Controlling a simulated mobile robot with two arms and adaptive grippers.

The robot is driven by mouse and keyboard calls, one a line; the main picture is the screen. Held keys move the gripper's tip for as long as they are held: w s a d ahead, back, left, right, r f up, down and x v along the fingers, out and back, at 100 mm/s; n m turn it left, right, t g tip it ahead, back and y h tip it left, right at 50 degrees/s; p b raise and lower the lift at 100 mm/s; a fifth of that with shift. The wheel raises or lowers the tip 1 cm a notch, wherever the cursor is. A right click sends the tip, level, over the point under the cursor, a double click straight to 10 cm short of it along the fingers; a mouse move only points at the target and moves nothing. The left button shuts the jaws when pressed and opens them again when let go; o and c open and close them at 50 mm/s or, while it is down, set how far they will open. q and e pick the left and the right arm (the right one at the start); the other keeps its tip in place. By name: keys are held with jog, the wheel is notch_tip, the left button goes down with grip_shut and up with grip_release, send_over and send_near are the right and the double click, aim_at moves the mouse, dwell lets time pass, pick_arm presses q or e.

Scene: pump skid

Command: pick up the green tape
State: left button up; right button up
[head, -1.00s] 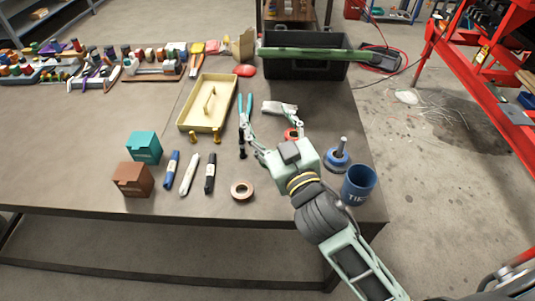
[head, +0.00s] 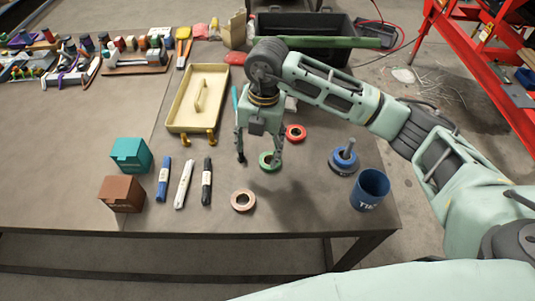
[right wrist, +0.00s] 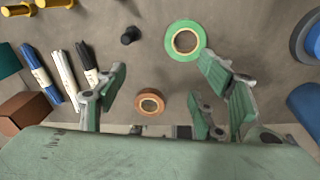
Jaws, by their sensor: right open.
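The green tape (head: 264,164) is a flat roll lying on the table, below and between the fingers of my right gripper (head: 260,157) in the head view. My right gripper (right wrist: 163,82) is open and empty, pointing down above the table. In the head view one finger partly overlaps the tape's right edge. My left gripper does not show.
A red tape (head: 295,140) lies just behind the green one, and a brown tape (head: 235,207) in front. A blue spool (head: 336,166) and a blue cup (head: 368,196) stand to the right. Markers (head: 163,181), boxes and a yellow tray (head: 172,115) are to the left.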

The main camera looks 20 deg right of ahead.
aim_at(269, 163)
jog(key=shift+m+h, duration=0.3)
jog(key=shift+h, duration=0.3)
jog(key=d+f, duration=0.1)
jog(key=f, duration=0.1)
jog(key=d+f+p, duration=0.1)
jog(key=f, duration=0.1)
jog(key=w+d+f+p, duration=0.1)
jog(key=f, duration=0.1)
jog(key=shift+d+f, duration=0.1)
jog(key=shift+f, duration=0.05)
jog(key=shift+w+f, duration=0.1)
jog(key=shift+f, duration=0.35)
jog(key=shift+c, duration=0.2)
jog(key=c, duration=1)
jog(key=shift+r, duration=0.1)
jog(key=shift+c, duration=0.2)
